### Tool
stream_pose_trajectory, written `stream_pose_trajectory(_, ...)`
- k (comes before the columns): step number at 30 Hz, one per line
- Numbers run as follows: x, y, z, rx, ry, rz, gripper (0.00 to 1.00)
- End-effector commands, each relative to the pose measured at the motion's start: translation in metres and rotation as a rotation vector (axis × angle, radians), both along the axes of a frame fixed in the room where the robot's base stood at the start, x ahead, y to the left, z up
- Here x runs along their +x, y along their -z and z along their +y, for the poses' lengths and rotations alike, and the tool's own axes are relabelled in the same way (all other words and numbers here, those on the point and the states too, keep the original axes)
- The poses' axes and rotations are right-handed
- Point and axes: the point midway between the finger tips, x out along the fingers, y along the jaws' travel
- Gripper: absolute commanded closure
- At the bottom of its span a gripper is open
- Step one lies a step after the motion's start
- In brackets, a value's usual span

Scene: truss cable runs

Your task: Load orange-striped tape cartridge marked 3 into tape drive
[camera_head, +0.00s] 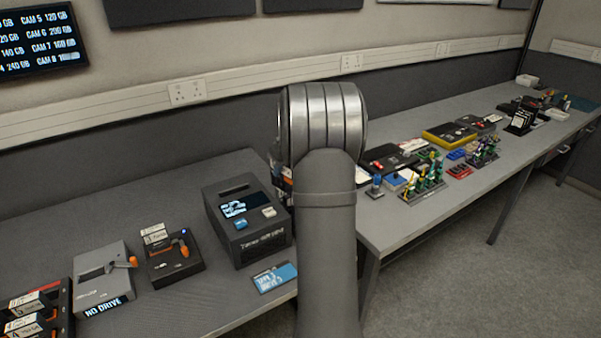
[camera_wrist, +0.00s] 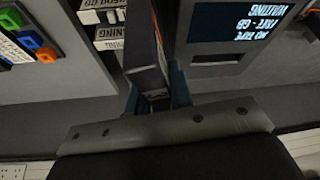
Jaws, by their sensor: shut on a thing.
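The tape drive (camera_head: 262,238) is a dark box on the near bench in the head view, left of my arm. Its screen is lit. In the wrist view, the screen (camera_wrist: 240,20) is at the upper right, upside down, and reads no tape and waiting. My gripper (camera_wrist: 156,95) is shut on a dark cartridge with an orange stripe (camera_wrist: 145,50), which stands edge-on between the fingers, beside the screen in the picture. Its number does not show, and I cannot tell whether it touches the drive. In the head view my arm hides most of the gripper.
A blue card (camera_head: 275,277) lies in front of the drive. Left of it stand a small black box with an orange lever (camera_head: 182,250), a grey box labelled no drive (camera_head: 100,262) and a rack of cartridges (camera_head: 48,300). The right bench is crowded with several items.

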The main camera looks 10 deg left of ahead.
Motion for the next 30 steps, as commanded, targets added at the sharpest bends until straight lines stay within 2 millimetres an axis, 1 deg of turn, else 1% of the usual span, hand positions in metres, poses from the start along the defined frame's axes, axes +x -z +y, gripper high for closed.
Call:
stream_pose_trajectory(1,0.001,-0.001,0.013,0.001,-0.088,0.000,1.00)
stream_pose_trajectory(5,-0.001,-0.005,0.047,0.001,-0.343,-0.001,1.00)
stream_pose_trajectory(10,-0.008,-0.011,0.094,0.001,-0.721,-0.002,1.00)
stream_pose_trajectory(12,-0.013,-0.014,0.112,0.000,-0.871,-0.002,1.00)
stream_pose_trajectory(15,-0.019,-0.018,0.132,0.000,-1.049,-0.004,1.00)
stream_pose_trajectory(18,-0.024,-0.021,0.146,0.000,-1.182,-0.002,1.00)
stream_pose_trajectory(21,-0.028,-0.023,0.155,-0.001,-1.269,-0.003,1.00)
stream_pose_trajectory(26,-0.031,-0.024,0.161,-0.001,-1.330,-0.003,1.00)
stream_pose_trajectory(30,-0.031,-0.019,0.161,-0.001,-1.336,-0.002,1.00)
